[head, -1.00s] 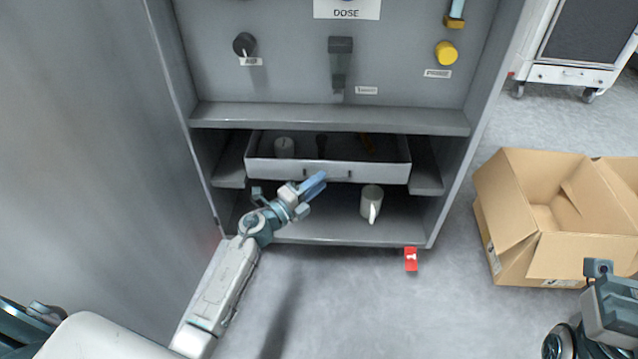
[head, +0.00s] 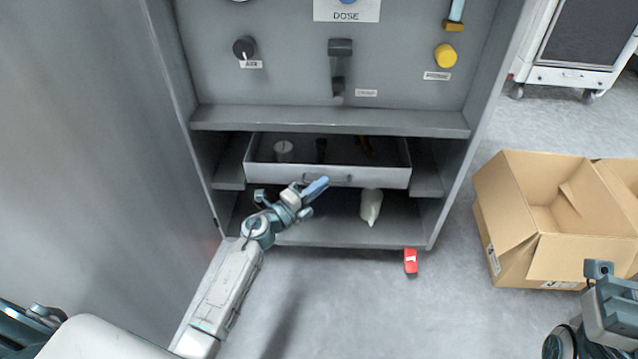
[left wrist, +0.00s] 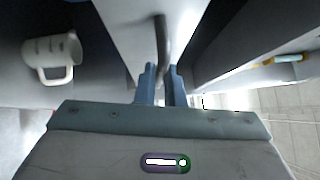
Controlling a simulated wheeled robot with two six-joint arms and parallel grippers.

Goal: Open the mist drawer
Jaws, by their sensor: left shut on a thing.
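The mist drawer (head: 270,173) is a grey tray in the cabinet's middle bay, pulled partly out, with its open top showing. Its dark bar handle (head: 340,179) is on the front panel. My left gripper (head: 318,187) is at the left part of the handle and shut on it. In the left wrist view the blue fingertips (left wrist: 161,84) close around the end of the dark handle (left wrist: 161,38), against the pale drawer front (left wrist: 130,30). My right gripper (head: 612,308) is at the lower right, away from the cabinet; its fingers cannot be made out.
The drawer holds a white cylinder (head: 284,151), a dark item (head: 321,149) and a yellow-dark item (head: 365,146). A cardboard box (head: 510,210) is right.

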